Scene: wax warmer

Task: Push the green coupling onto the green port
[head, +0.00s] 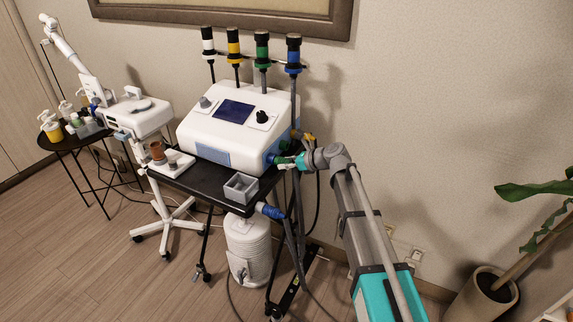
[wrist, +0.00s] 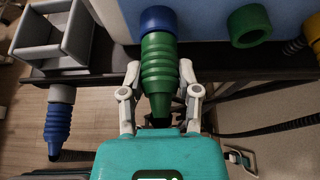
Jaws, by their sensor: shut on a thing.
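The green coupling (wrist: 158,65) is ribbed and points at the machine's side in the wrist view. My gripper (wrist: 160,78) is shut on it, one finger on each side. Its front end lies in line with the blue port (wrist: 157,18) and overlaps it in the picture; I cannot tell whether they touch. The green port (wrist: 249,26) is a ring on the same panel, to the right of the coupling and apart from it. In the head view my gripper (head: 299,161) holds the green coupling (head: 285,160) at the white machine's right side. The coupling's tail is partly hidden.
A blue coupling (wrist: 58,125) hangs from the black cart's edge beside a grey open box (wrist: 65,38). A yellow port (wrist: 313,30) is at the far right. Dark hoses (wrist: 270,128) run below the panel. The white machine (head: 235,118) stands on the cart.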

